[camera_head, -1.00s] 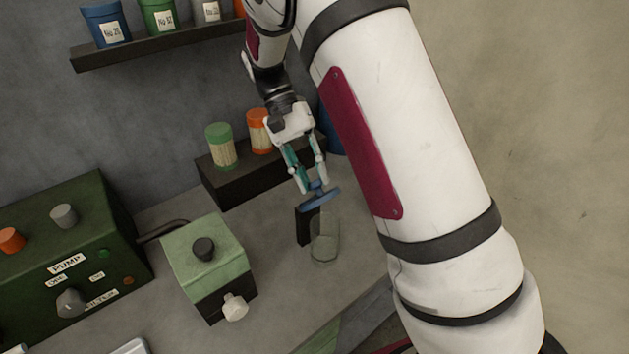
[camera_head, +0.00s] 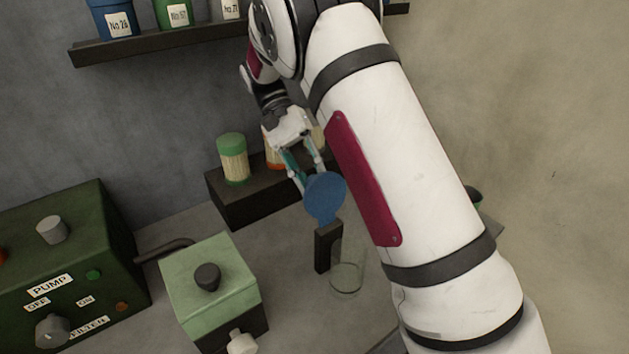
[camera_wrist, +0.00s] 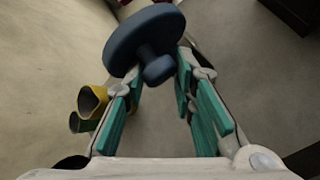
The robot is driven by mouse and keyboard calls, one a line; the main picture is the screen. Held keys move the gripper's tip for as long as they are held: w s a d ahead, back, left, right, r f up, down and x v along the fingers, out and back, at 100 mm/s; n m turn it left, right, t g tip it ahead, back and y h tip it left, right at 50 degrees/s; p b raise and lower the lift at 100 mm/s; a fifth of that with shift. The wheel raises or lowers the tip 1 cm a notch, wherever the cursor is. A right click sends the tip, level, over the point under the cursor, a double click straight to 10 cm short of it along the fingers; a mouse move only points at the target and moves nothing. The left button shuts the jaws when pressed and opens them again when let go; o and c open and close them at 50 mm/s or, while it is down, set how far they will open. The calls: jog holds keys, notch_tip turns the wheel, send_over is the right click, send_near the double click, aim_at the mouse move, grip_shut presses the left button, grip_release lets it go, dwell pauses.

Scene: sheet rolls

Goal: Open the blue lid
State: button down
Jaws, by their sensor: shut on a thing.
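The blue lid (camera_head: 325,196) is a round disc, tilted steeply so its flat face shows in the head view. It is clear of the glass jar (camera_head: 347,272), which stands on the bench below it beside a black upright block (camera_head: 327,246). My gripper (camera_head: 305,180) is shut on the lid. In the wrist view the lid (camera_wrist: 145,42) shows its knob between the fingertips of my gripper (camera_wrist: 160,75). The far part of the jar's mouth is partly hidden by my arm.
A light green box (camera_head: 208,275) with a black knob and a green pump unit (camera_head: 55,255) stand at left. A dark step (camera_head: 250,197) behind bears a green-lidded jar (camera_head: 232,158) and an orange one. A shelf (camera_head: 170,45) with labelled pots hangs above.

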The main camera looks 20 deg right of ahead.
jog(key=shift+a+f+g+b, duration=0.3)
jog(key=shift+a+f, duration=0.05)
jog(key=shift+a, duration=0.05)
jog(key=c, duration=1.3)
grip_release()
jog(key=shift+r, duration=0.1)
jog(key=shift+d, duration=0.1)
jog(key=shift+r, duration=0.15)
